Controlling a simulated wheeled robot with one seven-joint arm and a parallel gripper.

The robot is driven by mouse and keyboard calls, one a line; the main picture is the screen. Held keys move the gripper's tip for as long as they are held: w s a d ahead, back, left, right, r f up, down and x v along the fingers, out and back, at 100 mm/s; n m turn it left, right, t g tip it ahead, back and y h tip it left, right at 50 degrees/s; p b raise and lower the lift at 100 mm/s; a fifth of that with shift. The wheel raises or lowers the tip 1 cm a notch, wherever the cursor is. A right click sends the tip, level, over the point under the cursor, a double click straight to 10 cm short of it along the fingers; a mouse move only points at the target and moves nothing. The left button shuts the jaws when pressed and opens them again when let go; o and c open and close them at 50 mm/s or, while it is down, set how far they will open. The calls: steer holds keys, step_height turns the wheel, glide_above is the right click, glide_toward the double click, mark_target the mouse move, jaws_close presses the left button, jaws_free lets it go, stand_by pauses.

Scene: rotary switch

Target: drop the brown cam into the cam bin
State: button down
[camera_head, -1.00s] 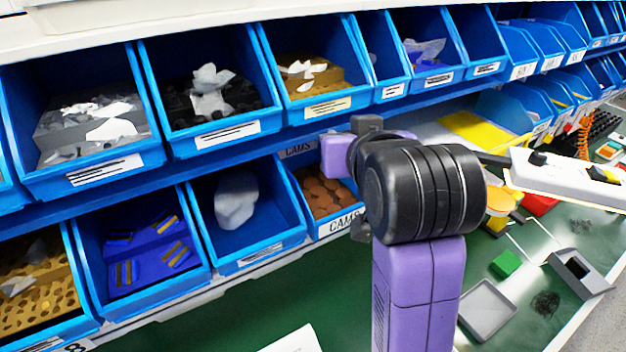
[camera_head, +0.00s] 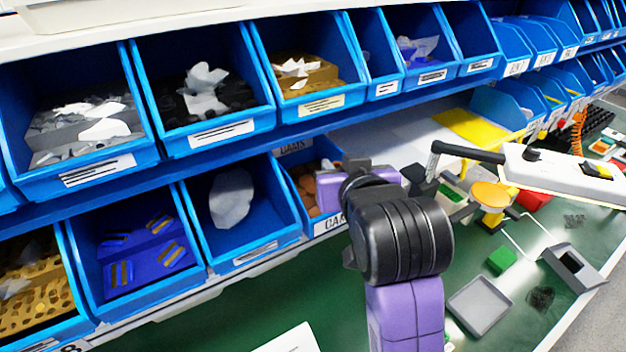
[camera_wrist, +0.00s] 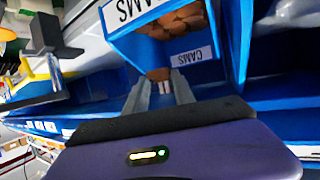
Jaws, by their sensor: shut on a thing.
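The cam bin (camera_head: 332,224) is a blue bin in the lower row, labelled CAMS, with several brown cams (camera_head: 305,188) inside. My arm covers its right part in the head view. In the wrist view the cam bin (camera_wrist: 172,49) is turned over in the picture, with its cams (camera_wrist: 183,22) at the top. My gripper (camera_wrist: 164,88) is shut on a small brown cam (camera_wrist: 158,74) at its fingertips, which appears close to the bin's labelled front. I cannot tell whether the cam is over the bin's opening. The fingertips are hidden in the head view.
A blue bin (camera_head: 262,245) with a pale wrapped thing stands left of the cam bin. An upper row of bins (camera_head: 320,105) overhangs it. A green bench, a grey tray (camera_head: 480,305) and a green block (camera_head: 502,259) lie to the right.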

steer(key=c, duration=1)
jaws_free()
steer(key=shift+o, duration=0.2)
steer(key=b+v, duration=0.1)
steer(key=v, duration=0.6)
steer(key=shift+s+r+b, duration=0.2)
steer(key=shift+s+b, duration=0.1)
steer(key=shift+s, duration=0.05)
steer(key=shift+d, duration=0.1)
